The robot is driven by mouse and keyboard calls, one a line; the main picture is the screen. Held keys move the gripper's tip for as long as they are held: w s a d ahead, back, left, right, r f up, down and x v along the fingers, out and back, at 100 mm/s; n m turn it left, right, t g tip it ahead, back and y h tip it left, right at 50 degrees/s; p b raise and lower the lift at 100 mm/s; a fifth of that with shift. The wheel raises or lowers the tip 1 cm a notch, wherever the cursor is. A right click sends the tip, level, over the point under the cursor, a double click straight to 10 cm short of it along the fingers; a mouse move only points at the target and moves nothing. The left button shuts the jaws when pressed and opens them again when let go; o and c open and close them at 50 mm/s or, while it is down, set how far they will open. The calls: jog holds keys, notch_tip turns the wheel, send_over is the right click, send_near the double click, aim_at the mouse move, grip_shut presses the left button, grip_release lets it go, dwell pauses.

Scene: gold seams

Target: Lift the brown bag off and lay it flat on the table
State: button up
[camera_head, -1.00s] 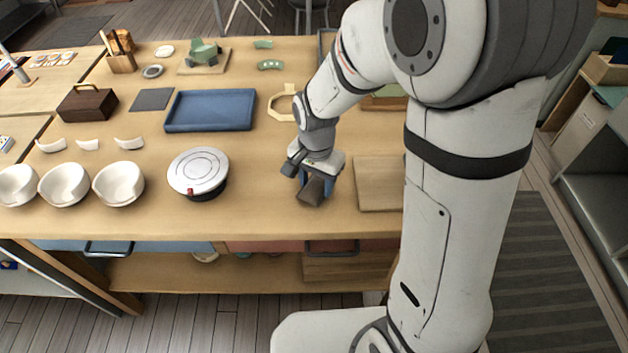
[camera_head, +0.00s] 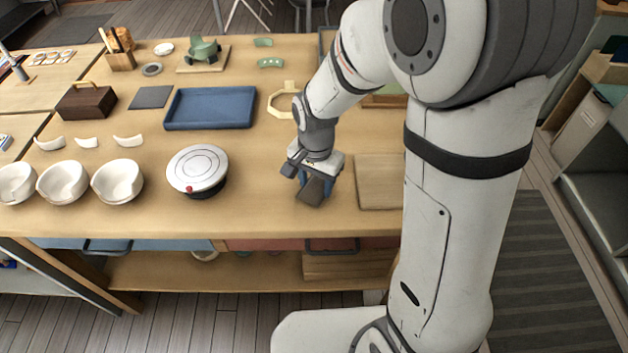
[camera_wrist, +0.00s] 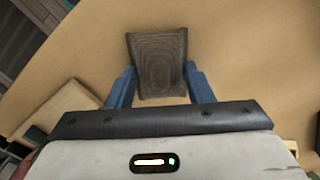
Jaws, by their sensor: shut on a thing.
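The brown bag (camera_head: 311,190) hangs in my gripper (camera_head: 318,180) over the table, near its front edge. In the wrist view the bag (camera_wrist: 160,62) is a dark, grained, roughly rectangular piece between my two blue fingers (camera_wrist: 160,84). My gripper is shut on it, with one finger at each side. The bag looks tilted in the head view. Whether its lower end touches the table (camera_head: 253,205) cannot be told. My wrist hides part of the bag's near end.
A round white-lidded pot (camera_head: 197,170) stands left of my gripper, and a wooden board (camera_head: 380,182) lies to its right. A blue tray (camera_head: 210,108) and a pale octagonal ring (camera_head: 284,101) lie behind. White bowls (camera_head: 117,181) stand further left. Bare table lies between pot and gripper.

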jog(key=o, duration=1.2)
jog(key=shift+o, duration=0.5)
jog(key=o, duration=0.4)
jog(key=shift+r+p, duration=3.1)
jog(key=shift+r, duration=0.95)
